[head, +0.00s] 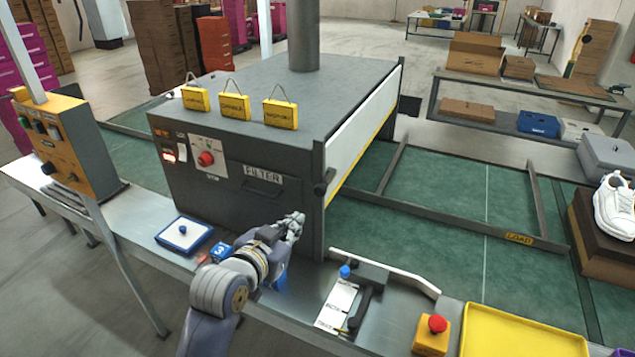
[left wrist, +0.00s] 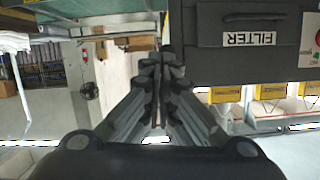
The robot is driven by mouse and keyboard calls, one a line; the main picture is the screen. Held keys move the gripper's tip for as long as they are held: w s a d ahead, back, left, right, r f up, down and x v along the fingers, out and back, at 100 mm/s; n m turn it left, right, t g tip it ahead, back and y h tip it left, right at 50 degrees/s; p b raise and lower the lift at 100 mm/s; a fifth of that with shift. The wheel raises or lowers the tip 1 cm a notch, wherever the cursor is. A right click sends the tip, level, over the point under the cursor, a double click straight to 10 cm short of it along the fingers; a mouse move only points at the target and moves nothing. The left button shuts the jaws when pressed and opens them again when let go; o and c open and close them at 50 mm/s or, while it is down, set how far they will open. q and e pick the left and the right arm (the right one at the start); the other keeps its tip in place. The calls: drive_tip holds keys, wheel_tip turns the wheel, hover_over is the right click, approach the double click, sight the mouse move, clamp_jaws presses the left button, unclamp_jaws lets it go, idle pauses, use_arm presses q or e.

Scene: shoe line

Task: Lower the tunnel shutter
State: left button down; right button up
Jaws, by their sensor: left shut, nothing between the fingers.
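The tunnel (head: 250,110) is a dark grey box over the green conveyor. Its shutter (head: 365,125) is a white panel with a yellow lower edge on the tunnel's right side. The shutter covers much of the opening; I cannot tell how large the gap beneath it is. A dark knob (head: 321,187) sits on the post at the shutter's near end. My left gripper (head: 294,224) is shut and empty, below and left of the knob, in front of the tunnel's near right corner. Its closed fingers (left wrist: 161,66) fill the middle of the left wrist view. My right gripper is not visible.
The FILTER drawer (head: 262,180) also shows in the left wrist view (left wrist: 250,55). A red button (head: 206,158) is on the tunnel front. A dark lever (head: 360,308) and red stop button (head: 437,324) stand on the near ledge. A LOAD frame (head: 455,226) lies on the belt.

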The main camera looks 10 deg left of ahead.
use_arm(q)
drive_tip(key=w+r+t, duration=0.2)
drive_tip(key=w+r, duration=0.2)
drive_tip(key=r, duration=0.3)
drive_tip(key=w+d+f+p, duration=0.2)
drive_tip(key=w+f+p, duration=0.2)
drive_tip(key=w, duration=0.6)
drive_tip(key=shift+d+f+h, duration=0.35)
drive_tip(key=shift+f+h, duration=0.05)
drive_tip(key=shift+f, duration=0.3)
wheel_tip(320, 180, down, 21)
drive_tip(key=b, duration=1.3)
drive_tip(key=shift+b, duration=0.35)
